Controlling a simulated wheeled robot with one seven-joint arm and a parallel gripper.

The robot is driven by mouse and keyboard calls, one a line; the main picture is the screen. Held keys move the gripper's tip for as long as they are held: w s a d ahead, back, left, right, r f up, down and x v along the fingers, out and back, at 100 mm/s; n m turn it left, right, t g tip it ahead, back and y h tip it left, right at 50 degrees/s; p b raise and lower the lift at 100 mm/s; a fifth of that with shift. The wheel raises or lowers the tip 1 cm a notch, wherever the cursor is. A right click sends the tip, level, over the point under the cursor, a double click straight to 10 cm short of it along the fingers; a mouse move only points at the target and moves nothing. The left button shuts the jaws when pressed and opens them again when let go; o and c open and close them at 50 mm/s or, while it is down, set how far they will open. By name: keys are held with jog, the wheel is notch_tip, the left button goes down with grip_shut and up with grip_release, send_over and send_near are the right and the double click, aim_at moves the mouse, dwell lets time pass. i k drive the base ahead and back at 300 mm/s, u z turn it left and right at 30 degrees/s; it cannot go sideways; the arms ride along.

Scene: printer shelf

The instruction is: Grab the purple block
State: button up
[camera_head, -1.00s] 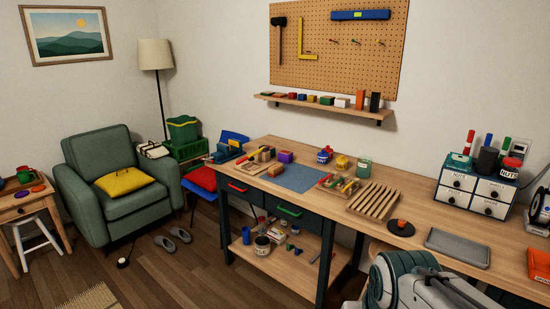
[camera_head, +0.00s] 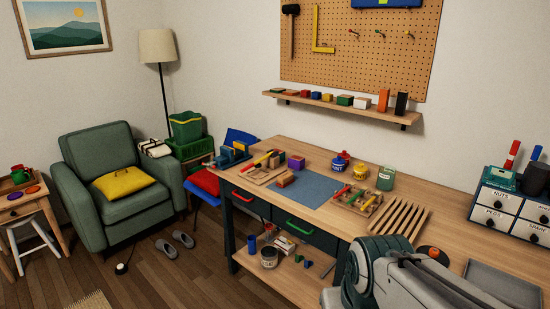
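The purple block (camera_head: 296,162) stands on the workbench top, near its back left part. It is just behind the blue-grey mat and right of a wooden tray with coloured pieces (camera_head: 268,168). A wooden block (camera_head: 285,179) lies in front of it on the bench. My arm shows at the bottom right, over the front of the bench and well apart from the purple block. My gripper is not in view.
A wall shelf (camera_head: 330,102) with blocks hangs above. A green armchair (camera_head: 117,184) stands left; floor between is mostly open.

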aim_at(296, 163)
jog(key=u, duration=0.9)
jog(key=i, duration=2.7)
jog(key=z, duration=0.95)
jog(key=i, duration=0.45)
jog(key=z, duration=0.4)
